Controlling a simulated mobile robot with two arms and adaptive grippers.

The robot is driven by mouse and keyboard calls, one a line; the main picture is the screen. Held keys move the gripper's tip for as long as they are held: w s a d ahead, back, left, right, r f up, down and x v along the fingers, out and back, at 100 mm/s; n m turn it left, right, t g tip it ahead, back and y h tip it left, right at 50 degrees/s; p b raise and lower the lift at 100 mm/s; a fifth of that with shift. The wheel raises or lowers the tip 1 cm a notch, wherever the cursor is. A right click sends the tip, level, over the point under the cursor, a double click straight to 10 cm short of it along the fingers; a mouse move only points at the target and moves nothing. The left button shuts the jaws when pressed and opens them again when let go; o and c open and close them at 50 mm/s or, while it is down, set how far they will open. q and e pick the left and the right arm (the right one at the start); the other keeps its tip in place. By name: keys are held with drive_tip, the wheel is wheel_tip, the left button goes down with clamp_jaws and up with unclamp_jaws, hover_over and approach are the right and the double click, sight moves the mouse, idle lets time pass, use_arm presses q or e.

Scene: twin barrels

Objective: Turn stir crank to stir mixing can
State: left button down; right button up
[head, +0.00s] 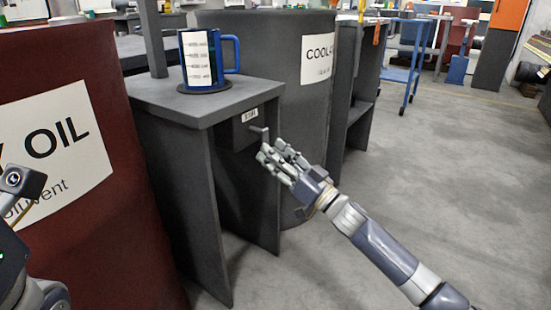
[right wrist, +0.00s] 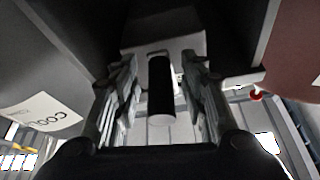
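The mixing can (head: 200,60) is a blue mug with a white graduated label, upright on a grey stand (head: 165,98). The stir crank (head: 259,133) sticks out from a small dark labelled box under the stand's top. My right gripper (head: 272,158) is at the crank's handle, in front of the box. In the right wrist view, the black crank handle (right wrist: 160,92) lies between the two fingers of the right gripper (right wrist: 163,100), which look open with narrow gaps on both sides. At the left edge of the head view, only part of my left arm shows; its fingertips are not visible.
A dark red oil barrel (head: 120,150) stands left of the stand, and a grey coolant barrel (head: 270,60) stands behind it to the right. A blue cart (head: 405,65) is further back. The floor (head: 420,160) at the right is clear.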

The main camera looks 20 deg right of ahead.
clamp_jaws()
drive_tip(key=shift+w+d+r+n+y+p, duration=0.15)
drive_tip(key=shift+n+y+p, duration=0.15)
drive_tip(key=shift+n, duration=0.3)
